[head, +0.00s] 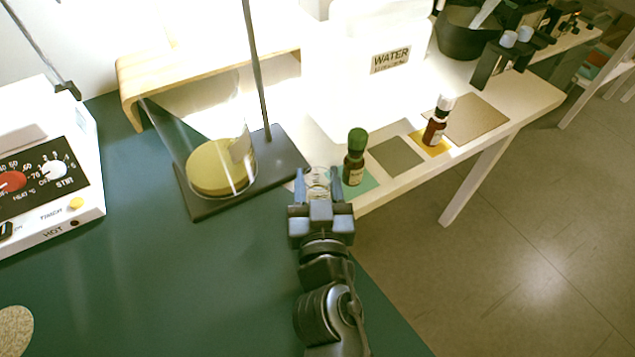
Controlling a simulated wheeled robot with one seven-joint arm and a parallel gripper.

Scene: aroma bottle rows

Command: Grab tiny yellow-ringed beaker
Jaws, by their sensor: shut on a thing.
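A small clear glass beaker (318,184) with a faint yellowish tint shows between the fingers of my gripper (318,188) in the head view. My gripper is shut on it, one blue finger on each side. The beaker's lower part is hidden by the gripper body, and I cannot make out its ring clearly or tell whether its base touches a surface.
A green-capped brown bottle (355,158) stands close to the right of my gripper. A red-brown bottle (437,122) stands farther right. A stand base (205,206) with a large flask of yellow contents (221,170) is at left. A hotplate (48,190) is far left.

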